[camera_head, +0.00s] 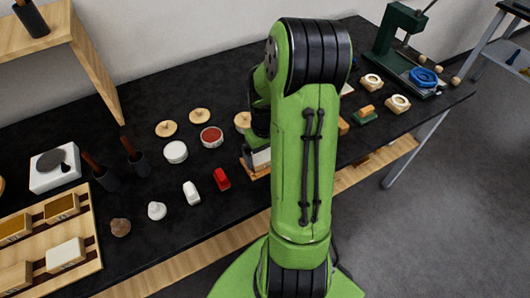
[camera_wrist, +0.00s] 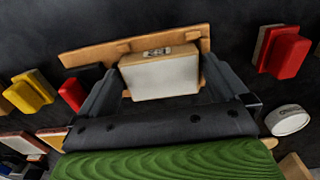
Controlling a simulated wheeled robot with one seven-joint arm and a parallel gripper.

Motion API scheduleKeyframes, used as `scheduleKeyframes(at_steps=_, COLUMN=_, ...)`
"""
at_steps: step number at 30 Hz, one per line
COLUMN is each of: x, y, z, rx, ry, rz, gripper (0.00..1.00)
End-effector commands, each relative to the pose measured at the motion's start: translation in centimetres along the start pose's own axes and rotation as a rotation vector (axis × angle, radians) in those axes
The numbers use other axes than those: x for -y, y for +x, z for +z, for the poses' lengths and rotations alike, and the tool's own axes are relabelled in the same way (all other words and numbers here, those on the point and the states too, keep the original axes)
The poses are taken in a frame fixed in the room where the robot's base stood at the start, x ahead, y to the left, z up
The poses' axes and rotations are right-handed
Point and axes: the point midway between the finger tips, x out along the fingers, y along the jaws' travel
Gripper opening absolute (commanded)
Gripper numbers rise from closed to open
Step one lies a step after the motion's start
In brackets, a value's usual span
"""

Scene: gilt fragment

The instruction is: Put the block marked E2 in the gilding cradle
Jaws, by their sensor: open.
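In the wrist view, a pale block (camera_wrist: 160,77) with wooden edges sits in a wooden holder (camera_wrist: 90,56) that looks like the gilding cradle. A small dark mark shows on the block's edge, but I cannot read it as E2. My gripper (camera_wrist: 154,70) is open, with one dark finger on each side of the block. I cannot tell whether the fingers touch it. In the head view, my arm hides most of the gripper, and part of the wooden holder (camera_head: 256,174) shows beside it. Similar blocks (camera_head: 66,253) lie in a wooden rack (camera_head: 91,222) at left.
A red piece (camera_head: 221,179), a white piece (camera_head: 191,193) and a white tin (camera_head: 176,152) stand left of the holder. A green press (camera_head: 400,40) stands at the back right. In the wrist view, a red piece (camera_wrist: 287,55) and a yellow piece (camera_wrist: 30,92) flank the holder.

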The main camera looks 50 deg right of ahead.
Motion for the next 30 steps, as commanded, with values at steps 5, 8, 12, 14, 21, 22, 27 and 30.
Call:
scheduleKeyframes(at_steps=5, x=-0.1, y=-2.7, z=-0.2, rx=-0.007, ry=0.000, rz=0.004, gripper=1.00)
scheduleKeyframes(at_steps=8, x=-0.1, y=-5.6, z=-0.1, rx=-0.007, ry=0.000, rz=0.005, gripper=1.00)
scheduleKeyframes(at_steps=12, x=-0.1, y=-9.5, z=-0.1, rx=-0.007, ry=0.000, rz=0.004, gripper=1.00)
scheduleKeyframes(at_steps=14, x=0.0, y=-10.8, z=-0.1, rx=-0.005, ry=0.000, rz=0.003, gripper=1.00)
scheduleKeyframes(at_steps=21, x=0.4, y=-13.7, z=0.0, rx=-0.009, ry=-0.008, rz=0.007, gripper=1.00)
scheduleKeyframes(at_steps=22, x=0.9, y=-14.2, z=0.2, rx=-0.017, ry=-0.015, rz=0.014, gripper=1.00)
scheduleKeyframes(at_steps=27, x=7.2, y=-19.1, z=3.0, rx=-0.141, ry=-0.103, rz=0.076, gripper=1.00)
scheduleKeyframes(at_steps=30, x=11.2, y=-21.8, z=6.5, rx=-0.251, ry=-0.159, rz=0.079, gripper=1.00)
